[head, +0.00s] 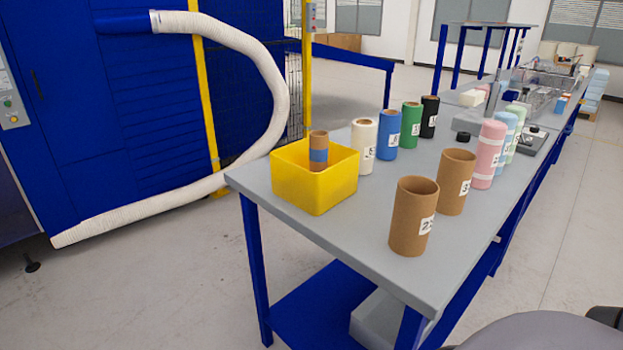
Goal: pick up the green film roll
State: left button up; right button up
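The green film roll (410,126) stands upright on the grey table. It is in the back row, between the blue roll (387,134) and the black roll (429,117). It bears a white label with a dark mark that is too small to read surely. Its top and front show clear, and nothing touches it that I can see. Neither of my grippers shows in the head view.
A yellow bin (315,190) holding a brown roll with a blue band (318,151) stands at the table's near left corner. A white roll (363,146) stands beside it. Two brown cardboard tubes (412,218) and pink, light blue and pale green rolls line the right side.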

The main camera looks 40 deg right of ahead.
aim_at(411, 111)
jog(key=z, duration=1.8)
